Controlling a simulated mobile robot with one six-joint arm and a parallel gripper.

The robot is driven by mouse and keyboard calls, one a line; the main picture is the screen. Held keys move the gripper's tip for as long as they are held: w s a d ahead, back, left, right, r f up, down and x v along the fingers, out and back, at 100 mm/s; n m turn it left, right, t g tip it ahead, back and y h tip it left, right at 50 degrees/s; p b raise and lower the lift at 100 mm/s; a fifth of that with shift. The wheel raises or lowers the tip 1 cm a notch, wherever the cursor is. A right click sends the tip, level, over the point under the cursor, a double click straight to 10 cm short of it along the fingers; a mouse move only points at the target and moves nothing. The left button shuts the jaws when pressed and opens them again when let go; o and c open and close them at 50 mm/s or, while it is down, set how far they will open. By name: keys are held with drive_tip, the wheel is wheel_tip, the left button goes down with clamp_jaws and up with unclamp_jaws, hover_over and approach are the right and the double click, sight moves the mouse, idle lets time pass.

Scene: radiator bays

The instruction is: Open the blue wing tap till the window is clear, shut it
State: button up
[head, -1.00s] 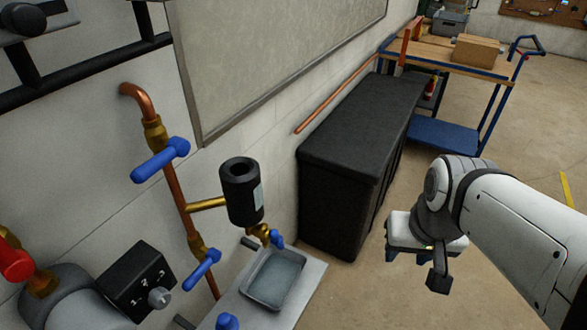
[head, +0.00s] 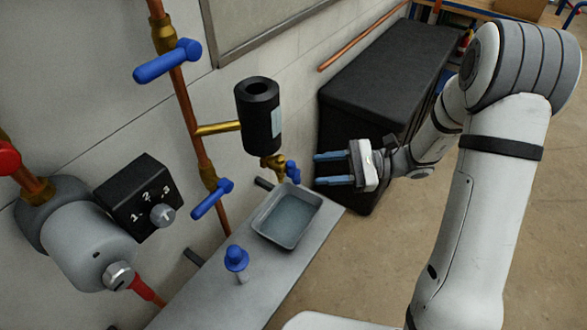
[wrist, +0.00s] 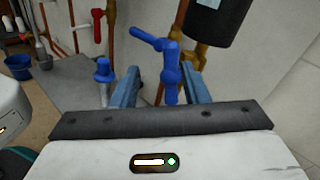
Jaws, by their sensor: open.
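The blue wing tap (head: 292,171) sits on a brass fitting under a black cylinder (head: 261,118). A pale window strip (head: 276,122) shows on the cylinder's side; its contents are too small to make out. My gripper (head: 317,169) is open, with its blue fingers pointing left at the tap, a little to its right. In the wrist view, the wing tap (wrist: 171,75) appears between my two fingers (wrist: 160,90); I cannot tell whether they touch it.
A grey tray (head: 285,228) stands on the shelf below the tap. A blue-capped piece (head: 236,260) stands nearer on the shelf. Blue levers (head: 168,62) (head: 212,198) sit on the copper pipe at left. A black chest (head: 385,85) is behind my gripper.

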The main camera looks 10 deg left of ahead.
sight(292, 168)
drive_tip(key=shift+m+y, duration=0.5)
drive_tip(key=x, duration=0.2)
drive_tip(key=w+x, duration=0.1)
drive_tip(key=x, duration=0.2)
drive_tip(key=f+x, duration=0.1)
drive_tip(key=x, duration=0.1)
drive_tip(key=shift+w+a, duration=0.15)
drive_tip(key=shift+a, duration=0.4)
drive_tip(key=shift+c, duration=0.3)
clamp_jaws()
